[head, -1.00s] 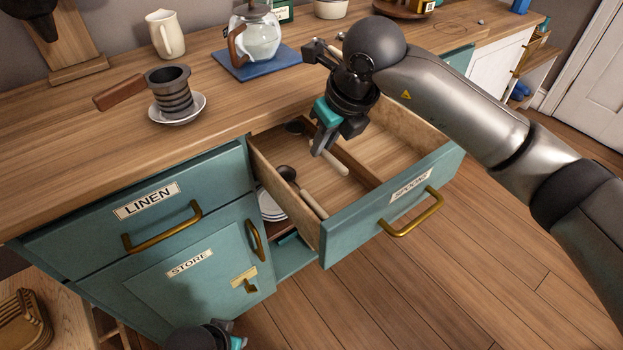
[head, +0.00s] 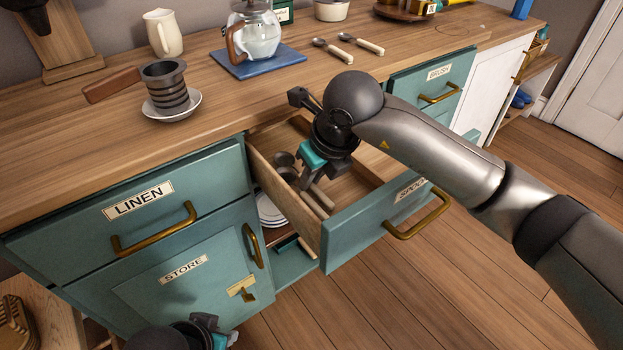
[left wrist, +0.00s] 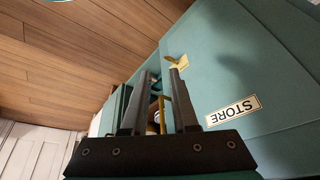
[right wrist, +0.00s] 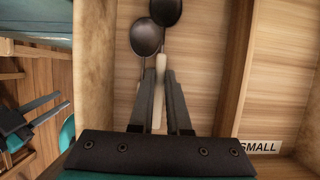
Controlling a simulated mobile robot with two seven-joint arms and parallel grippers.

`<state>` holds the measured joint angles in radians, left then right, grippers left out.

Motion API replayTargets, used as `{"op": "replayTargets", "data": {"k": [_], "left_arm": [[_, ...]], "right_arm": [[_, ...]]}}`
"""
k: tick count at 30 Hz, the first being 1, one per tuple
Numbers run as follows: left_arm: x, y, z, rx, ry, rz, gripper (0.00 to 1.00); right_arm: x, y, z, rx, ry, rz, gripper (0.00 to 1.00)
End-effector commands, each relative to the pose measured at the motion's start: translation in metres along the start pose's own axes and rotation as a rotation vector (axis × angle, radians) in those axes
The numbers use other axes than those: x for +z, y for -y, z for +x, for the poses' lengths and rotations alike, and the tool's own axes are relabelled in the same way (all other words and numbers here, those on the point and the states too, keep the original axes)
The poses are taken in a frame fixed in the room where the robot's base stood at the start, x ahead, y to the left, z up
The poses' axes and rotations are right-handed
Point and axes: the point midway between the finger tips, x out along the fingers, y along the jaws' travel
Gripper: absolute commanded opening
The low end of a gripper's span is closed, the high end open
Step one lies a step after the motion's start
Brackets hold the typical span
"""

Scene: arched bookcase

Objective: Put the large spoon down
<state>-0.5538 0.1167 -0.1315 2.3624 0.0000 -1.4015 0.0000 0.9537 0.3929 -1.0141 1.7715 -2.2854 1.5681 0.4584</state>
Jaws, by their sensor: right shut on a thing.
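My right gripper (right wrist: 160,75) is shut on the pale handle of a large spoon (right wrist: 166,12) with a dark bowl. It is low inside the open drawer (head: 365,228), in the compartment left of the divider. A second dark-bowled spoon (right wrist: 146,37) lies in the same compartment, close beside the held one. The bowls overlap in the right wrist view, and I cannot tell whether they touch or whether the held spoon rests on the drawer floor. In the head view, my right gripper (head: 305,175) partly hides the spoons. My left gripper (left wrist: 161,75) is open and empty before the STORE door.
A divider and a "SMALL" label (right wrist: 258,146) mark the neighbouring compartment, whose visible part is bare. Two smaller spoons (head: 333,50) lie on the counter (head: 220,105). A blue mat with a glass pot (head: 262,42) and a cup on a saucer (head: 174,108) stand there too.

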Motion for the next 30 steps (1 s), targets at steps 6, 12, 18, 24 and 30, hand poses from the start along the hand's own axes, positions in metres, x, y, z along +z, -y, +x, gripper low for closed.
{"op": "replayTargets", "data": {"k": [6, 12, 18, 24, 30], "left_arm": [[0.0, 0.0, 0.0, 0.0, 0.001, 0.0, 0.27], [0.0, 0.0, 0.0, 0.0, 0.001, 0.0, 0.27], [0.0, 0.0, 0.0, -0.001, 0.0, 0.0, 0.27], [-0.002, 0.0, -0.001, 0.0, -0.003, 0.0, 0.27], [0.01, -0.001, 0.022, 0.004, 0.042, 0.002, 0.27]], "right_arm": [[-0.001, 0.0, 0.0, 0.0, -0.004, 0.0, 0.22], [-0.001, 0.0, 0.0, 0.0, -0.004, 0.0, 0.44], [-0.001, 0.0, 0.0, 0.0, -0.003, 0.0, 0.45], [0.0, 0.0, -0.008, 0.0, -0.002, 0.0, 0.45], [0.001, 0.0, -0.035, -0.001, -0.001, -0.001, 0.45]]}}
